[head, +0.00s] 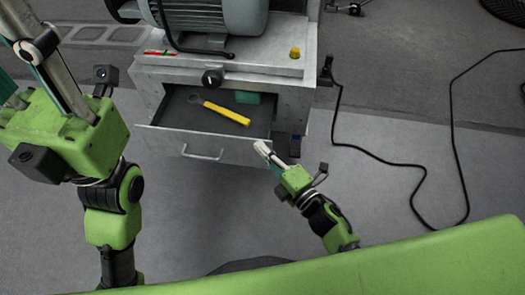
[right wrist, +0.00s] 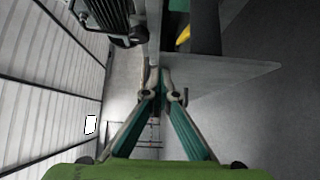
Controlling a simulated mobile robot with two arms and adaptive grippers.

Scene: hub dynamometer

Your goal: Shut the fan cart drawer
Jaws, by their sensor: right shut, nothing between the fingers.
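The fan cart drawer (head: 165,142) is pulled out under the grey cart's top in the head view. Its front panel has a bar handle (head: 203,155). A yellow-handled wrench (head: 225,112) and a green item (head: 247,98) lie inside. My right gripper (head: 259,146) is shut and empty at the right end of the drawer front. In the right wrist view its fingertips (right wrist: 162,76) meet beside the panel's end (right wrist: 215,68); I cannot tell whether they touch it. My left gripper (head: 25,25) is raised at the far left, its fingertips partly cut off by the frame.
The cart top (head: 275,62) carries a grey motor (head: 215,15) and a small yellow part (head: 295,53). A black knob (head: 212,78) sits above the drawer. A black cable (head: 400,168) loops over the floor at right. The floor before the drawer is clear.

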